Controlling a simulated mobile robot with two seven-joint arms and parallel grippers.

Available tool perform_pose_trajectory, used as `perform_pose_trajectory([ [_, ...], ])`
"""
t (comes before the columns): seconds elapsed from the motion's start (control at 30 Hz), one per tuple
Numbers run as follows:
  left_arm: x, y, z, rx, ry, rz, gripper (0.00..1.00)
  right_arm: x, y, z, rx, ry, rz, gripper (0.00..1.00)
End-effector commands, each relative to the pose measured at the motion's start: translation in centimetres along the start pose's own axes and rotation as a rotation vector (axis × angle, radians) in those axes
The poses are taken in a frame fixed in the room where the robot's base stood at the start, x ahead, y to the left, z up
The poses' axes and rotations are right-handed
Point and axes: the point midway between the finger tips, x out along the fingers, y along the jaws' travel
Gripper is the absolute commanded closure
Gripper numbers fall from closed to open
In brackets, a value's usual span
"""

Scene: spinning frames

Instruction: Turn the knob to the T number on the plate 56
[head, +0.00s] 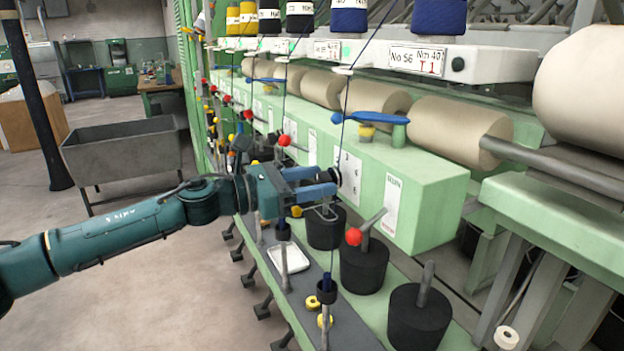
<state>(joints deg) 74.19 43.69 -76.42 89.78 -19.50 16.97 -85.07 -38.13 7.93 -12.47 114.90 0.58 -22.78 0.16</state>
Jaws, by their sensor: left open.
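The plate (417,60) marked No 56, Nm 40 and a red T 1 sits on the white rail at the upper right. Below it, a white dial panel (349,166) with the numbers 3, 4, 5 and 6 showing is on the green machine front. A small dark knob (336,177) is at the panel's left edge, partly covered by my gripper. My left gripper (332,182) is open, its blue fingers reaching right to the knob. I cannot tell whether they touch it. The knob's pointer and the lower numbers are hidden.
A lever with a red ball (354,237) sticks out beside the RUN panel (391,212). Black cylinders (363,265) stand below on the green ledge. A thin dark thread runs down close to the gripper. A grey metal cart (122,152) stands left on open floor.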

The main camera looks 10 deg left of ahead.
Motion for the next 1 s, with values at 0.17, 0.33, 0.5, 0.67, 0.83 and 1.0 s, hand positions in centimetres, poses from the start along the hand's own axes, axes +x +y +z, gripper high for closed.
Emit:
perform_pose_trajectory([
  [0.17,-0.02,0.01,0.0,-0.001,0.0,0.0,0.55,0.01,-0.02,-0.03,0.0,0.001,-0.001,1.0],
  [0.33,-0.03,0.0,0.0,-0.001,0.0,0.0,0.69,0.02,-0.02,-0.1,-0.002,0.002,-0.001,1.0],
  [0.5,-0.04,0.0,0.0,-0.001,0.0,0.0,0.83,0.05,0.07,-0.25,-0.008,0.005,-0.002,1.0],
  [0.67,-0.04,-0.01,0.0,-0.001,0.0,0.0,0.94,0.09,0.14,-0.39,-0.011,0.008,-0.002,1.0],
  [0.83,-0.04,-0.01,0.01,-0.015,-0.001,0.0,0.94,0.03,0.14,-0.48,-0.012,0.009,-0.002,1.0],
  [1.0,-0.03,-0.01,0.02,-0.071,-0.006,-0.001,0.94,-0.15,0.14,-0.69,-0.012,0.008,-0.002,1.0],
])
